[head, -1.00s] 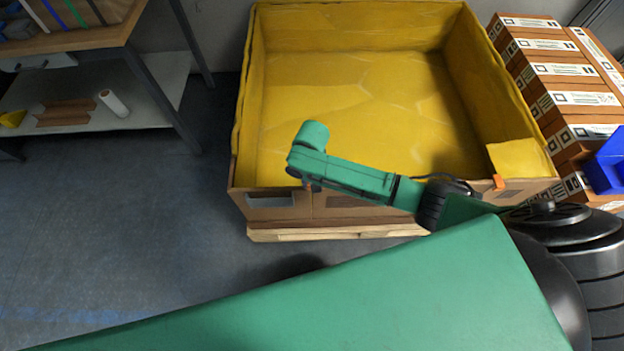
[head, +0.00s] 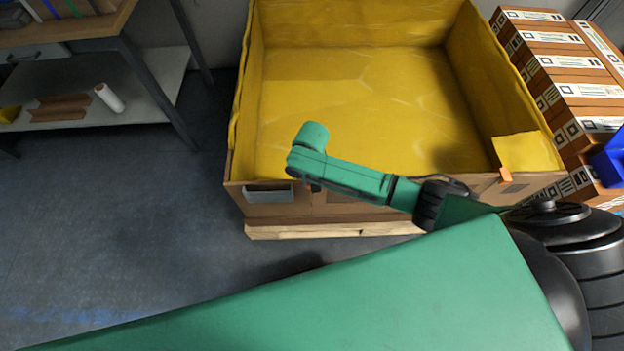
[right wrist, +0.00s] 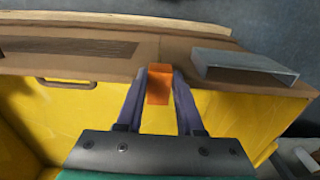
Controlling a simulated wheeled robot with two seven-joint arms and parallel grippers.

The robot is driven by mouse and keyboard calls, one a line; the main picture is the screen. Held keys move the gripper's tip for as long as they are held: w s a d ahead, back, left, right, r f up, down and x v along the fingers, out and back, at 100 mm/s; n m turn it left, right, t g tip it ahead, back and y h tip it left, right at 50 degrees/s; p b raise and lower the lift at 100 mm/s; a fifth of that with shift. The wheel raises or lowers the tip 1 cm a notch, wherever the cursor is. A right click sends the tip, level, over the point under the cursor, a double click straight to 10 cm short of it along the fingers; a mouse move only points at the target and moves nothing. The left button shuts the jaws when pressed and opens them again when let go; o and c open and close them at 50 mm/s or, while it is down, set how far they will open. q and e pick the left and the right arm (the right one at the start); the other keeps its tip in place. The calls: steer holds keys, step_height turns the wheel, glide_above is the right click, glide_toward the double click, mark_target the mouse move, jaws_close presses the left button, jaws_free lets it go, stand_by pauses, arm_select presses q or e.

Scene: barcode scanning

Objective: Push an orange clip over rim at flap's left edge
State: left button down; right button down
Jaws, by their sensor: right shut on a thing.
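The cardboard box (head: 278,210) with a yellow liner stands ahead, and its front wall carries the flap (head: 345,198). My right arm reaches across that wall, and its gripper is largely hidden behind the wrist in the head view. In the right wrist view my right gripper (right wrist: 160,100) is shut on an orange clip (right wrist: 159,84). The clip is at the rim (right wrist: 115,69), near the seam at the flap's left edge. How far it sits over the rim I cannot tell. A second orange clip (head: 505,175) sits on the rim at the right. My left gripper is not in view.
A grey pocket (right wrist: 245,65) is on the front wall beside the held clip. The box rests on a wooden pallet (head: 330,230). Brown cartons (head: 560,60) and a blue bin (head: 611,160) stand at right, a workbench (head: 65,35) at left. The floor between is clear.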

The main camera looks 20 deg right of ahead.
steer(key=shift+c, duration=2.3)
jaws_free()
steer(key=shift+s+a+f, duration=0.1)
steer(key=shift+s+f, duration=0.4)
steer(key=shift+f, duration=0.05)
steer(key=shift+w+r, duration=0.1)
steer(key=shift+r, duration=0.25)
step_height(320, 180, up, 15)
steer(key=p, duration=0.3)
steer(key=shift+w, duration=0.2)
